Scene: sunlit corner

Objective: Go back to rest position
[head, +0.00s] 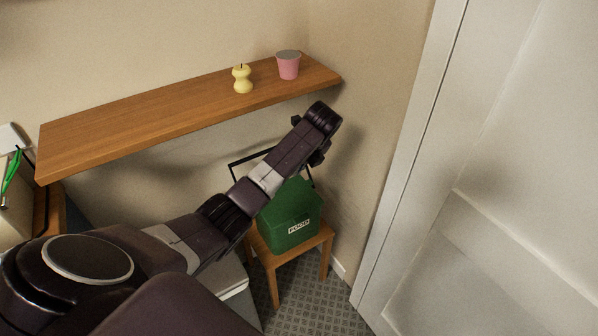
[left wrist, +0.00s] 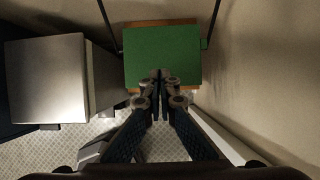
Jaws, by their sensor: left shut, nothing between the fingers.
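My left arm reaches from the lower left across the head view, with its wrist end near the right end of the wooden shelf. The fingers of my left gripper are mostly hidden behind the wrist there. In the left wrist view my left gripper (left wrist: 160,80) is shut and empty, pointing down. Its fingertips show in front of the green food caddy (left wrist: 162,48), which lies below it. In the head view the green caddy (head: 290,215), marked FOOD, stands on a small wooden stool (head: 322,240) with its dark handle raised. My right gripper is not in view.
The wooden shelf (head: 150,115) on the wall holds a yellow apple-core-shaped object (head: 242,79) and a pink pot (head: 288,65). A white door (head: 500,190) is at the right. A pale box-shaped unit (left wrist: 48,78) stands left of the caddy. A green-handled item (head: 11,172) is at far left.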

